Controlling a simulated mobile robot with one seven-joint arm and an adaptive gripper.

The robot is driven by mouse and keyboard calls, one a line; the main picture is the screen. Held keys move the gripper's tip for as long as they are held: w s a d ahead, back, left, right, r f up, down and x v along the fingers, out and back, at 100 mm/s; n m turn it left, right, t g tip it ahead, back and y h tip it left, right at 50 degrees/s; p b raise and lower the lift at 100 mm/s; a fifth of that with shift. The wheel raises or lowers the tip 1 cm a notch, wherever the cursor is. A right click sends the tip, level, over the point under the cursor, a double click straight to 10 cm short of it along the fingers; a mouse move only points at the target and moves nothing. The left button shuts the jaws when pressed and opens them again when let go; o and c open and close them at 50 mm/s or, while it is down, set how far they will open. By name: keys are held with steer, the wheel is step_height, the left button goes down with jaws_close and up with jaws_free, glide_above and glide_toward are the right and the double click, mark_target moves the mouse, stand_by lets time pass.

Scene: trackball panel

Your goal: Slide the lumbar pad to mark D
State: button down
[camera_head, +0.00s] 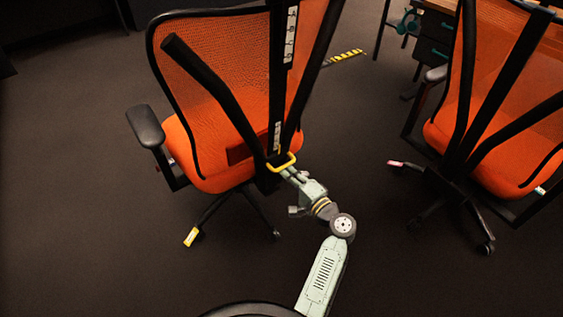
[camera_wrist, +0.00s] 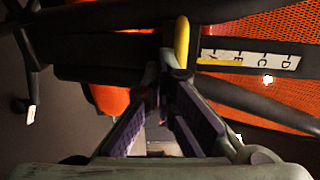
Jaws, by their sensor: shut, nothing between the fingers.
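The near orange chair has a dark red lumbar pad (camera_head: 238,153) low on its backrest. A yellow handle (camera_head: 282,163) is at the foot of its black back post; it also shows in the wrist view (camera_wrist: 182,42). A pale letter strip (camera_wrist: 250,59) runs along the post, with D at its far right end and C beside it; some other letters are unclear. My gripper (camera_head: 287,171) is shut and empty, its tips (camera_wrist: 166,66) right by the yellow handle. I cannot tell whether they touch it.
The near chair's armrest (camera_head: 146,127) stands out to the left. A second orange chair (camera_head: 490,110) is to the right, with dark floor between. A desk with drawers (camera_head: 433,45) is at the back right. A yellow-black striped strip (camera_head: 345,57) lies behind.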

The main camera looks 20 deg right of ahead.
steer(key=shift+r+p, duration=1.7)
steer(key=shift+r, duration=0.85)
steer(key=shift+f, duration=0.15)
step_height(320, 180, down, 3)
steer(key=b, duration=0.3)
steer(key=v, duration=0.9)
steer(key=shift+p, duration=0.3)
steer(key=shift+s, duration=0.1)
stand_by(0.4)
